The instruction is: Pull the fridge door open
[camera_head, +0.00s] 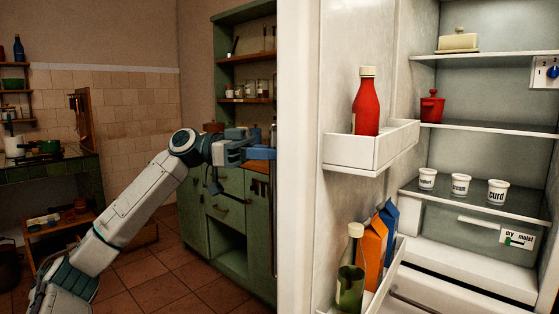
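The white fridge door (299,200) stands open, its inner side facing me. Its upper shelf (350,152) holds a red bottle (367,102); its lower shelf holds a green bottle (351,270) and orange and blue cartons (374,245). The fridge interior (470,165) is exposed to the right. My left gripper (262,153) is at the door's left edge, on its outer side. A thin vertical bar, seemingly the handle, shows beside that edge below the gripper. The fingertips' contact with it is unclear, partly hidden by the door. My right gripper is out of view.
Inside the fridge are a butter dish (458,41), a red pot (432,106) and curd cups (461,185) on glass shelves. A green cabinet (225,210) stands behind my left arm. Tiled floor (165,280) is open at the lower left.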

